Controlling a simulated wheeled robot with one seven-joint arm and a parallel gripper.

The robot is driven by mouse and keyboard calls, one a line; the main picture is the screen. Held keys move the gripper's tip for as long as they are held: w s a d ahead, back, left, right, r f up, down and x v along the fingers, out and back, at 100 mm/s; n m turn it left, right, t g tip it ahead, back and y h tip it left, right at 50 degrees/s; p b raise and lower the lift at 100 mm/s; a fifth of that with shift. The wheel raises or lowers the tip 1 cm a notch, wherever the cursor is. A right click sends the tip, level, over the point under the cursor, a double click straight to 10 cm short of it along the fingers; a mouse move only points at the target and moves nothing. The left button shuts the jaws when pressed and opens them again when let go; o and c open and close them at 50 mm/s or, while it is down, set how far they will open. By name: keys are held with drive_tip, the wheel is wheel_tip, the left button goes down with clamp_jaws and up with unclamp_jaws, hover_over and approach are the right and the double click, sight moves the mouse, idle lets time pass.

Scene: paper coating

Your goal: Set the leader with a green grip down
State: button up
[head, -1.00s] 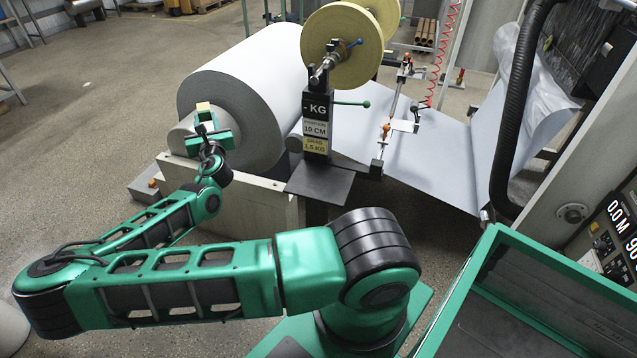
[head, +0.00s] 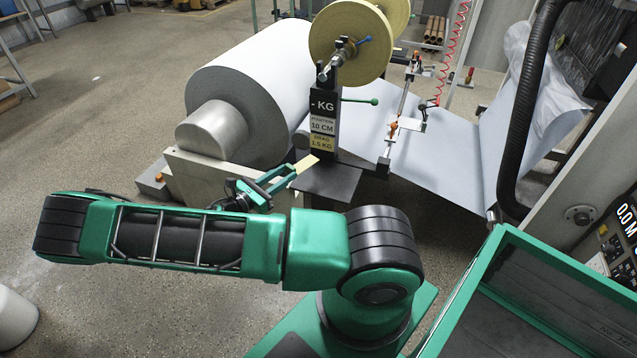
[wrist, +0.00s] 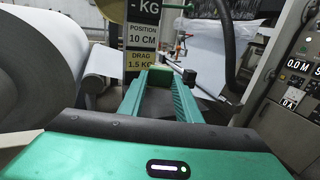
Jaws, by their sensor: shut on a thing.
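My gripper (head: 280,180) is shut on a small tan piece (head: 306,163), which I take as the leader; it sticks out past the fingertips. I cannot tell a green grip on it apart from my green fingers. The piece is at the left edge of the black shelf (head: 330,184) in front of the post, seemingly over or at that edge; I cannot tell whether it touches. In the wrist view my two green fingers (wrist: 158,85) reach toward the post, with the dark shelf between and below them.
The black post (head: 323,120) with kilogram and drag signs stands behind the shelf, with a green-knobbed lever (head: 360,100) on its right. A large paper roll (head: 240,90) is at left, a yellow tape roll (head: 345,40) above. A green-rimmed bin (head: 530,250) is at lower right.

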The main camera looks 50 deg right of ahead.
hover_over(312, 189)
wheel_tip(312, 189, down, 6)
drive_tip(key=shift+f, duration=2.2)
drive_tip(key=shift+f, duration=0.1)
drive_tip(key=o, duration=1)
